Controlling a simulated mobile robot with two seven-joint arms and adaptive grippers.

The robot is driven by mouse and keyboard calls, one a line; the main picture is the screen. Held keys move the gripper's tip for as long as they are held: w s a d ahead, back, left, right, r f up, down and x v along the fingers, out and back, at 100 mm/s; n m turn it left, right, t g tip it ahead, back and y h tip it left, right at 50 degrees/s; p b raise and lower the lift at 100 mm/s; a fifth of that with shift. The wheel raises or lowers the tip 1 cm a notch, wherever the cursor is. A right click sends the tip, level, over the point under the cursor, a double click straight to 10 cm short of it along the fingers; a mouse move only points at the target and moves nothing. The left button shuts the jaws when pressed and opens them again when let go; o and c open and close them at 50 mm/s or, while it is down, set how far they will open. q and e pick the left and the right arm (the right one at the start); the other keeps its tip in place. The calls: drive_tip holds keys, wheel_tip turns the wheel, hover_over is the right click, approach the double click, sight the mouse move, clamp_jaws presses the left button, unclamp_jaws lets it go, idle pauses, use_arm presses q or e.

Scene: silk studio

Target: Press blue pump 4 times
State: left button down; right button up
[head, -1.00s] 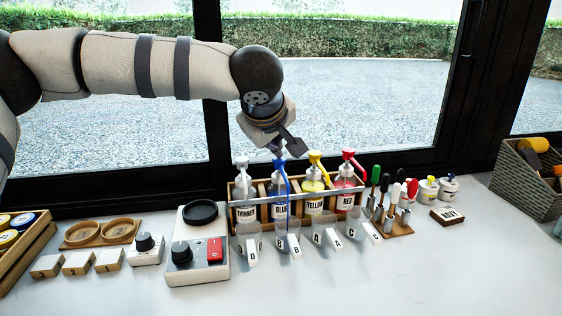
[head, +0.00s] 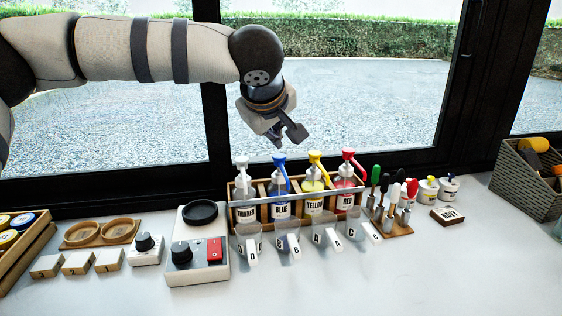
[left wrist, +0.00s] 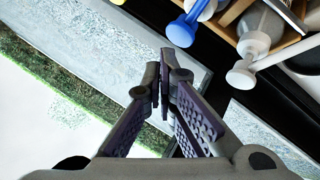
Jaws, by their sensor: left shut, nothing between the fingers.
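The blue pump (head: 280,162) tops the bottle labelled BLUE (head: 281,210) in a wooden rack (head: 262,226). Its nozzle points to the front right. My left gripper (head: 287,143) is shut and empty, above and apart from the blue pump head. In the left wrist view the shut fingers (left wrist: 165,75) show in the middle, and the blue pump head (left wrist: 181,32) shows at the top, clear of the fingertips. My right gripper is not in view.
The rack also holds the white thinner pump (head: 242,162), yellow pump (head: 315,158) and red pump (head: 348,155). Cups (head: 288,245) stand in front. The window frame stands behind.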

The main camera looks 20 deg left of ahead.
use_arm(q)
wheel_tip(320, 180, up, 6)
idle(0.5)
idle(1.7)
